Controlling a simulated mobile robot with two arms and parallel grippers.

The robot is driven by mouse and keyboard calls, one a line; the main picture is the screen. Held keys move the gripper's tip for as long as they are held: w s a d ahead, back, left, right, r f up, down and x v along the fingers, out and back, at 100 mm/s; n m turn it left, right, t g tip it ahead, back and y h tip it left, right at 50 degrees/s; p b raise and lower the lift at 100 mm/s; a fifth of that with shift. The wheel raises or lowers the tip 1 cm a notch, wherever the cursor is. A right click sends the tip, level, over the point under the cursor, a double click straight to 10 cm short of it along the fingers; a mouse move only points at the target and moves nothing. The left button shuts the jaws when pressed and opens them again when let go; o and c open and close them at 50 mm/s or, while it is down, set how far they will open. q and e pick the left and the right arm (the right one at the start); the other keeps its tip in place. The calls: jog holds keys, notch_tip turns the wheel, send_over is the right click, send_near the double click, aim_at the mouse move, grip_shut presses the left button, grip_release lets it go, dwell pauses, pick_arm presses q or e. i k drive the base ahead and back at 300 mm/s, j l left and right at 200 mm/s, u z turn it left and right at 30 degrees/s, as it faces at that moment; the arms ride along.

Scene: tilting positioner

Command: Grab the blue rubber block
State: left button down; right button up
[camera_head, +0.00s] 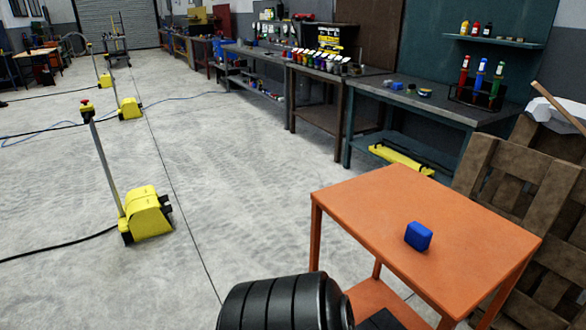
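Neither my left nor my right gripper is in view.
Wooden crates or pallets (520,200) stand close to the table's right side. Dark workbenches (425,101) with tools and bottles line the right wall. A yellow floor unit (146,211) with a post and cable stands at left. The concrete floor (235,170) between is open.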

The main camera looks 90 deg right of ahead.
aim_at(419, 236)
jog(key=z, duration=3.65)
jog(key=i+j, duration=0.25)
jog(key=i, duration=0.2)
jog(key=z, duration=0.05)
